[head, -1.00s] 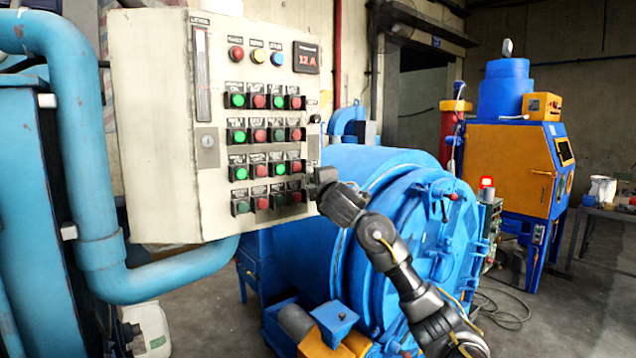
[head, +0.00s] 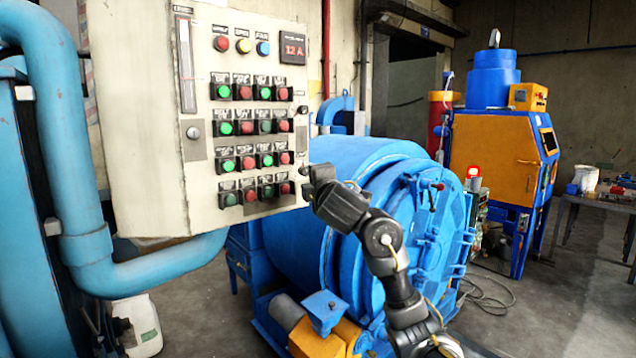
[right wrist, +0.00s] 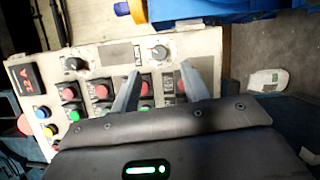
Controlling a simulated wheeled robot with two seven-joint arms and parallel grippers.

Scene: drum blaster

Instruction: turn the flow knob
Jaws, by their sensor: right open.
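The pale control box (head: 140,130) stands left of centre in the head view, its front full of buttons. Two round knobs show on its panel in the right wrist view: a black one (right wrist: 75,63) near the display, and one with a pale surround (right wrist: 160,52). I cannot read which is the flow knob. My right gripper (head: 307,177) is at the panel's right edge; in the right wrist view its open fingers (right wrist: 161,68) lie either side of the second knob in the picture. Contact cannot be told. In the head view the black knob (head: 302,109) sits above the gripper.
A blue drum machine (head: 350,200) stands close behind my right arm. Thick blue pipes (head: 60,130) run along the left. A blue and orange cabinet (head: 495,160) and a cluttered table (head: 600,197) are further back at the right.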

